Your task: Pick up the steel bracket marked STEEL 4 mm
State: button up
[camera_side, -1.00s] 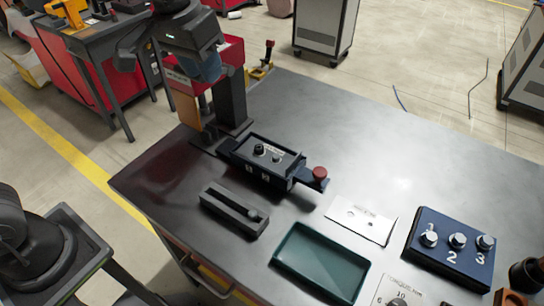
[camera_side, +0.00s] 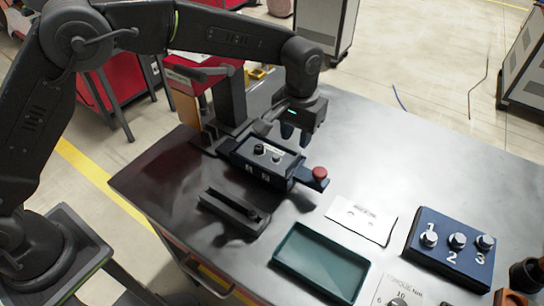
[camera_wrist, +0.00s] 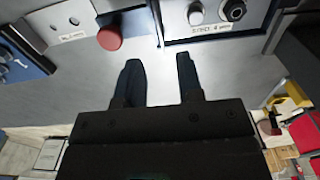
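My gripper (camera_side: 295,136) is open and empty, hanging above the bench behind the dark blue fixture (camera_side: 262,180). In the wrist view its two fingers (camera_wrist: 158,63) are apart with bare bench between them. A grey plate (camera_wrist: 226,28) lies in the fixture with two round studs on it; its upside-down lettering seems to read STEEL 4 mm. The plate also shows in the side view (camera_side: 270,160), its lettering too small to read. A pale flat plate (camera_side: 362,219) with two holes and unreadable print lies right of the fixture; it also shows in the wrist view (camera_wrist: 62,22).
A red knob (camera_side: 320,173) stands at the fixture's right end. A black slotted block (camera_side: 235,212) and green tray (camera_side: 320,262) lie in front. A blue box numbered 1, 2, 3 (camera_side: 450,250) is at right. A dark upright post (camera_side: 231,100) stands behind the fixture. The back right bench is clear.

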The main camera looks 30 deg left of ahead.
aim_at(294, 160)
jog(key=f, duration=0.8)
jog(key=shift+s, duration=0.25)
jog(key=shift+c, duration=0.5)
grip_shut()
jog(key=shift+r, duration=0.1)
